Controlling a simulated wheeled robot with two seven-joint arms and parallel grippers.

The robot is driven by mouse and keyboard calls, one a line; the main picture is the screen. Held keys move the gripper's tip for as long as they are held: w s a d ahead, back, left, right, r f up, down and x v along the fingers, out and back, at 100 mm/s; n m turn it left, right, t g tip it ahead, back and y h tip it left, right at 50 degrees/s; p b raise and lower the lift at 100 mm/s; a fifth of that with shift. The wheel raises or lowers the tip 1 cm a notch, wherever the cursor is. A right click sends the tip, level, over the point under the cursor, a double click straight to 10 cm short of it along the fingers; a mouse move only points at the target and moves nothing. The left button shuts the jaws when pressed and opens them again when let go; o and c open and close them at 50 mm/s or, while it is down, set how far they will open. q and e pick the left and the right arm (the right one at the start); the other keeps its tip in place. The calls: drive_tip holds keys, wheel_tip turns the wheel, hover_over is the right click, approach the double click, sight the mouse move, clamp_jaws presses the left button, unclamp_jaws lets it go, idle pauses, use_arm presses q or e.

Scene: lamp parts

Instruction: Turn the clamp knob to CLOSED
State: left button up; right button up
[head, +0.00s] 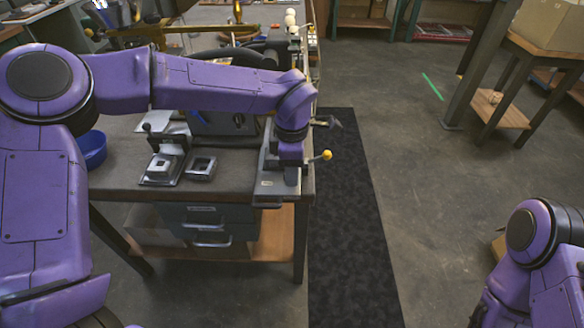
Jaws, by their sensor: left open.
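My left arm reaches from the left across the workbench (125,138), and its wrist points down at the bench's right end. My left gripper (291,177) is open, low over a grey metal fixture (267,183) at that end. A yellow ball knob (327,155) on a thin rod sticks out just right of the gripper, past the bench edge. A dark grey handle (328,122) sticks out a little farther back. No CLOSED marking is readable, and I cannot tell which part is the clamp knob. My arm and hand hide part of the fixture. My right gripper is out of view.
A small metal device (162,168) and a square metal frame (201,168) lie on the bench, with a blue bowl (92,148) to the left. Drawers (208,222) hang below. A black mat (345,240) and open floor lie to the right.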

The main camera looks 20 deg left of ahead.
use_arm(q)
clamp_jaws()
drive_tip(key=shift+n, duration=0.3)
drive_tip(key=n, duration=0.2)
drive_tip(key=shift+n+p, duration=0.3)
drive_tip(key=n, duration=0.4)
drive_tip(key=shift+n, duration=0.3)
drive_tip(key=n+b, duration=0.1)
drive_tip(key=n, duration=0.4)
drive_tip(key=shift+f, duration=0.1)
drive_tip(key=shift+n+b, duration=1.05)
drive_tip(key=shift+n, duration=1.45)
